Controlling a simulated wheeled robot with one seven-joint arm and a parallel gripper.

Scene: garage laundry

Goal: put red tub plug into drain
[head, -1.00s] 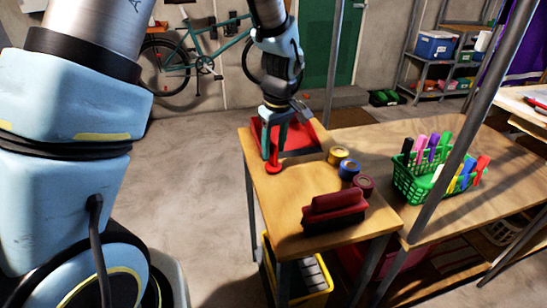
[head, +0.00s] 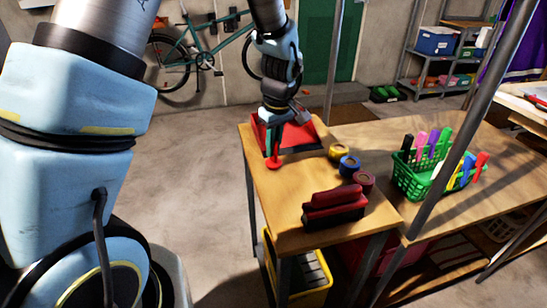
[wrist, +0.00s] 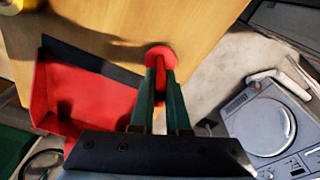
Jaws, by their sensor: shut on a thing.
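The red tub plug (head: 275,163) is at the near-left part of the wooden table, its round disc low, close to the tabletop. Whether it touches the wood I cannot tell. My gripper (head: 274,153) points down with its teal fingers shut on the plug's upright red part. In the wrist view, the plug (wrist: 161,50) shows between and beyond the fingertips (wrist: 161,75), its lower part partly hidden by them. I cannot make out a drain in either view.
A red dustpan-like tray (head: 308,134) lies right behind my gripper. A dark red brush (head: 335,207), several tape rolls (head: 349,166) and a green basket of markers (head: 410,180) stand on the wooden table (head: 270,205). A metal post (head: 455,150) rises at right.

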